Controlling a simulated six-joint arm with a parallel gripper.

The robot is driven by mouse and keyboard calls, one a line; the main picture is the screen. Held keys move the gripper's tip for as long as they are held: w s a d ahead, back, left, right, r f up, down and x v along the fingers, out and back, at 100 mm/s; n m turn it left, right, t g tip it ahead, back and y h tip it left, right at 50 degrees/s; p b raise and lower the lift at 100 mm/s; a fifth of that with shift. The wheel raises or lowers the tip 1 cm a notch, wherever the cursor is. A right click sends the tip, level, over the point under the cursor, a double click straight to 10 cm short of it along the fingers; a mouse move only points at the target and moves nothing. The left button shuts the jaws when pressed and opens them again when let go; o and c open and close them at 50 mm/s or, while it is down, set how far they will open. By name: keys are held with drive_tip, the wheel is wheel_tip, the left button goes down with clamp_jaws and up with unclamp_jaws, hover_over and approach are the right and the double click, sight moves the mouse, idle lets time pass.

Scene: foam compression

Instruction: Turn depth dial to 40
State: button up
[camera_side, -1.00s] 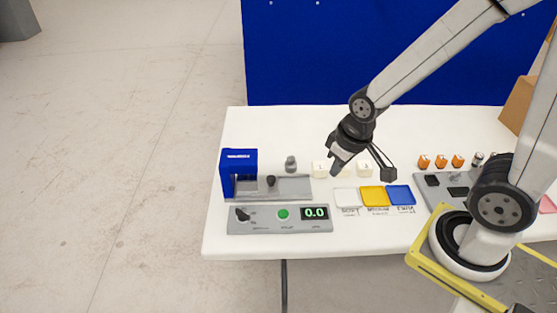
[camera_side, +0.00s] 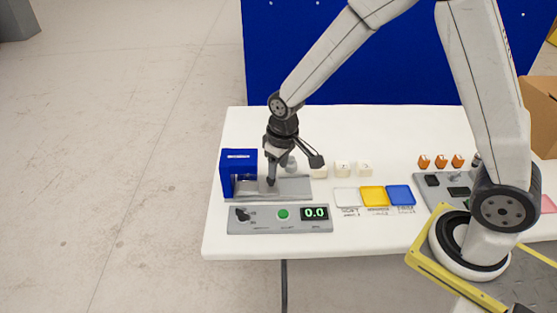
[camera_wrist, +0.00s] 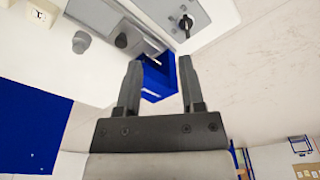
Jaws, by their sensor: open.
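The depth dial (camera_side: 242,214) is a black pointer knob at the left end of a grey control panel (camera_side: 270,227). It also shows in the wrist view (camera_wrist: 186,22), beyond my right fingertip. A green button (camera_side: 282,214) and a display (camera_side: 314,213) reading 0.0 sit to its right on the panel. My gripper (camera_side: 271,183) is over the press bed in the side view, behind and to the right of the dial. In the wrist view my gripper (camera_wrist: 160,63) is open and empty, its fingers apart from the dial. The dial's scale marks are too small to read.
A blue press frame (camera_side: 239,160) stands behind the panel, left of my gripper; it also shows between my fingers in the wrist view (camera_wrist: 157,80). White, yellow and blue trays (camera_side: 400,195) lie right.

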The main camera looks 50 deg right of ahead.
drive_tip(key=n+g, duration=0.1)
approach(242, 212)
drive_tip(key=shift+s+d+f, duration=0.1)
drive_tip(key=shift+d+f, duration=0.1)
drive_tip(key=shift+d, duration=0.05)
drive_tip(key=shift+w+a+f, duration=0.3)
drive_tip(key=shift+f, duration=0.2)
drive_tip(key=shift+f, duration=0.15)
drive_tip(key=shift+f, duration=3.75)
clamp_jaws()
